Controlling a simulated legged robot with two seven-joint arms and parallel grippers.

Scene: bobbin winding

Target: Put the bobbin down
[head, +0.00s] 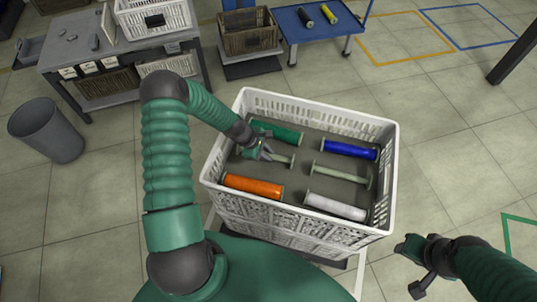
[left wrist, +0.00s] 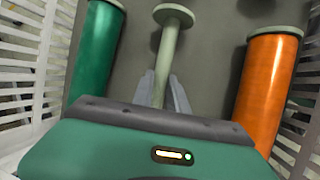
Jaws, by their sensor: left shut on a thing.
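My left gripper (head: 262,153) is inside the white crate (head: 393,150), shut on a bare pale green bobbin (head: 281,160). In the left wrist view, the bobbin (left wrist: 169,40) runs between the two grey fingers (left wrist: 165,92), with its round flange beyond them. It lies level, between the green bobbin (head: 280,133) and the orange bobbin (head: 253,187). I cannot tell whether it touches the crate's grey floor. My right gripper (head: 420,262) is outside the crate at lower right; its jaw state is unclear.
The crate also holds a blue bobbin (head: 350,149), another bare bobbin (head: 341,174) and a white bobbin (head: 335,207). The crate's walls stand around my left gripper. A grey workbench (head: 125,47), a bin (head: 47,130) and a blue table (head: 345,22) stand farther off.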

